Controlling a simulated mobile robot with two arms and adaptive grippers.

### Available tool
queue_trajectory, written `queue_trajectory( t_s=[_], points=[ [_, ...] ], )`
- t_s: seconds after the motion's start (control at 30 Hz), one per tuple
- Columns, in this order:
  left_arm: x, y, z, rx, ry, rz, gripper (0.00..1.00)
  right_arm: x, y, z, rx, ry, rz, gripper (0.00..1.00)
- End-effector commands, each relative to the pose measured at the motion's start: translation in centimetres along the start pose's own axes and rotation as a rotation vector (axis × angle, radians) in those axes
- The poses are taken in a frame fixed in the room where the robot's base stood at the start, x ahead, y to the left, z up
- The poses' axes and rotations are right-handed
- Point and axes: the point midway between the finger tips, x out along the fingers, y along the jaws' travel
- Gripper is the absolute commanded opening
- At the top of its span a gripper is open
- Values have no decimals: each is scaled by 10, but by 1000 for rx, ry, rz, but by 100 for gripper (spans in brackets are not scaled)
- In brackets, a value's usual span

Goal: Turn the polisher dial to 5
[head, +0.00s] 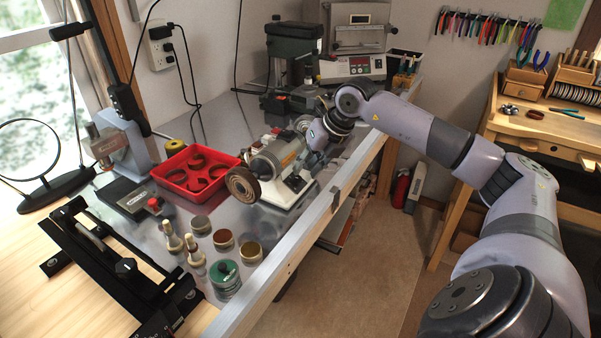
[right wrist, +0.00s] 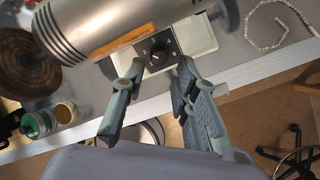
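The polisher (head: 280,160) is a silver bench machine with an orange label and a brown buffing wheel (head: 243,186), standing on the grey metal bench. In the right wrist view, its silver body (right wrist: 110,25) is at the top left. The dial (right wrist: 159,56) is a dark knob on a dark plate with pale markings, low on the machine's front. My right gripper (right wrist: 160,70) is open, with one finger either side of the dial; I cannot tell whether they touch it. In the head view, my right arm hides the dial. My left gripper is not in view.
Left of the polisher are a red tray (head: 198,168) with dark red pieces, a green jar (head: 225,277) and small round tins (head: 223,239). A green drill press (head: 290,60) stands behind. The bench's front edge (head: 290,245) runs close by, with open floor beyond.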

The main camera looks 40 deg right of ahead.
Motion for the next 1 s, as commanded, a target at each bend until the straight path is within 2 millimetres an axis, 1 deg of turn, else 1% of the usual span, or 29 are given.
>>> queue_trajectory(
  t_s=[0.03, 0.1, 0.2, 0.3, 0.43, 0.67, 1.0],
  points=[
    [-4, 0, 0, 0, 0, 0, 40, 9, 1, 0, 2, 4, 3, 28],
    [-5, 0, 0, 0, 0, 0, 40, 20, 2, 0, 1, 2, 3, 28],
    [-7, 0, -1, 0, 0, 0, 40, 33, 1, 0, 1, 2, 2, 28],
    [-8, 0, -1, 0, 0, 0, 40, 41, 1, 0, 0, 0, 1, 28],
    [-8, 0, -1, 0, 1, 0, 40, 45, 0, 0, -1, 0, 1, 28],
    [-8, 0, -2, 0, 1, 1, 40, 45, 0, 0, -1, 0, 0, 27],
    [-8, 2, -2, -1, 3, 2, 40, 45, 0, 0, -1, 0, 0, 4]
  ],
)
